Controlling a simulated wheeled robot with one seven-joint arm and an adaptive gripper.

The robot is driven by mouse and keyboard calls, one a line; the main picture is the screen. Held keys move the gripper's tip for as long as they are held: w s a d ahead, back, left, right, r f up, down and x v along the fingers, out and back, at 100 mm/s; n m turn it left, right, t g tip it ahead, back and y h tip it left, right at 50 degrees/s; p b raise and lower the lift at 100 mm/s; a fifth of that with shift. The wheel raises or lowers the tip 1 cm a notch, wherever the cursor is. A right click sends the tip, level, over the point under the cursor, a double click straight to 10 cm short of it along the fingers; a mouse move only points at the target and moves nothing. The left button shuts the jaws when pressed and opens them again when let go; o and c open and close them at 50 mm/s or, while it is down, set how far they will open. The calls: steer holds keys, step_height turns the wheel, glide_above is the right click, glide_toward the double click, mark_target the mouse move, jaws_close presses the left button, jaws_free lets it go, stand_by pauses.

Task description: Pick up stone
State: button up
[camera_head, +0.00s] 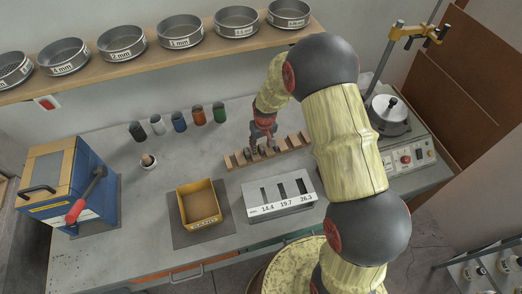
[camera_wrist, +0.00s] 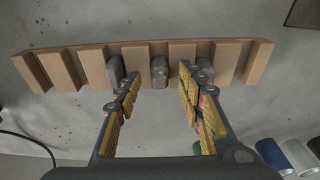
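My gripper (camera_head: 262,140) is above the wooden slotted rack (camera_head: 296,141) on the bench. In the wrist view, my gripper (camera_wrist: 161,82) is open, its two padded fingers apart with nothing held. The rack (camera_wrist: 210,46) runs across the upper part of that view. Three grey stones sit in its slots: a left stone (camera_wrist: 115,70), a middle stone (camera_wrist: 159,72) and a right stone (camera_wrist: 186,69). The middle stone appears in the gap between the fingertips. The right stone is partly hidden by the right finger. Contact with the fingers cannot be told.
A grey slotted block (camera_head: 281,205) with number labels and a yellow sand box (camera_head: 199,219) stand in front of the rack. A sieve shelf (camera_head: 85,75) is behind; a control-box device (camera_head: 408,158) stands right.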

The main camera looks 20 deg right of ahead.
steer(key=shift+w+f, duration=0.1)
steer(key=shift+f, duration=0.25)
steer(key=shift+c, duration=1)
steer(key=c, duration=0.7)
jaws_close()
